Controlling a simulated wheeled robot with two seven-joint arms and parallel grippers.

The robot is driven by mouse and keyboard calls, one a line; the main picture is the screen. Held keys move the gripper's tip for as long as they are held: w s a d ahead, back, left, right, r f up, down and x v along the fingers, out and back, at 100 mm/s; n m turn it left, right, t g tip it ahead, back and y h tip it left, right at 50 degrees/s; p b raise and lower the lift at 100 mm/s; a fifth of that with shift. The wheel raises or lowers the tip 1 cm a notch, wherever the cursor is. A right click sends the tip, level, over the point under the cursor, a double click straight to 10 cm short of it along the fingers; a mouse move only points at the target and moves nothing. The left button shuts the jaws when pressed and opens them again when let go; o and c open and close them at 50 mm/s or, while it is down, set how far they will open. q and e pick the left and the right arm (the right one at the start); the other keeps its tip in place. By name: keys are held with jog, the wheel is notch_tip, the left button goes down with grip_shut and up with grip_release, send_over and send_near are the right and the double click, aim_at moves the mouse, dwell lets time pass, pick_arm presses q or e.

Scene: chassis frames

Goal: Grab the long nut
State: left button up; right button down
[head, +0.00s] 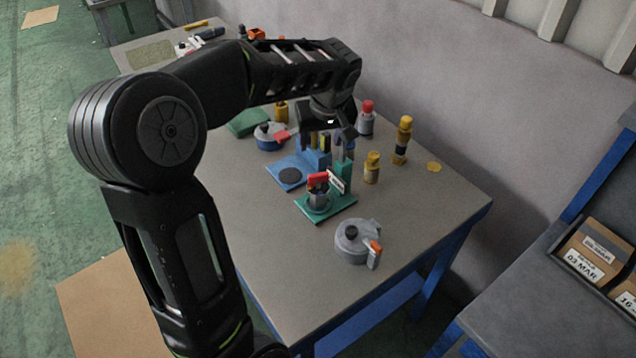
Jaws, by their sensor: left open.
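A short grey piece with a hexagonal look (318,200), possibly the long nut, stands upright on a green fixture (344,205) on the table. A red part (318,180) is just above it, and a small white label is beside it. My left gripper (328,136) points down over the blue fixture (288,170), behind the green one. Its fingers are apart, and I see nothing held between them. It is apart from the grey piece, and the arm hides part of the table behind it. My right gripper is not in view.
A grey round part with an orange tab (352,240) lies near the front. Yellow-capped bottles (403,140) and a red-capped bottle (366,118) stand at the right and back. A blue round container (268,137) is left.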

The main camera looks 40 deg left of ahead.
aim_at(319, 176)
pick_arm(q)
jog(key=f+b, duration=1)
jog(key=shift+w+a+f, duration=0.1)
jog(key=shift+w+a, duration=0.05)
jog(key=shift+w, duration=0.05)
jog(key=shift+x, duration=1.25)
